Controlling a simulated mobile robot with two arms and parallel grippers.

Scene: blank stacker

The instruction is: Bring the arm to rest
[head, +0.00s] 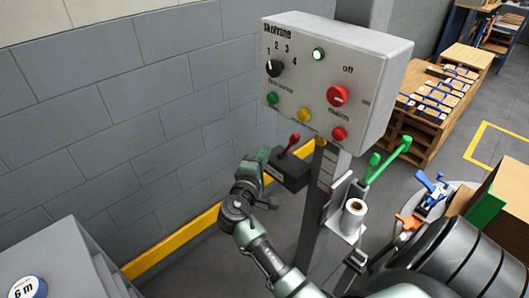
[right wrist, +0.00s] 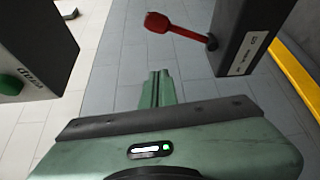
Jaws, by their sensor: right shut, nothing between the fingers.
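My right arm reaches up from the bottom of the head view. Its gripper (head: 264,155) is in front of the grey wall, left of a dark box (head: 289,172) with a red lever (head: 290,145). In the right wrist view the green fingers (right wrist: 158,86) are together and empty, over bare floor. The red lever (right wrist: 172,27) and dark box (right wrist: 248,38) are beyond them to the right, apart from the fingers. My left gripper does not show.
A grey control panel (head: 350,62) with a knob, coloured buttons and a lit green lamp stands on a post (head: 316,205) right of the gripper. Green levers (head: 388,160) and a white roll (head: 354,210) are beside it. A yellow rail (head: 180,245) runs along the wall's foot.

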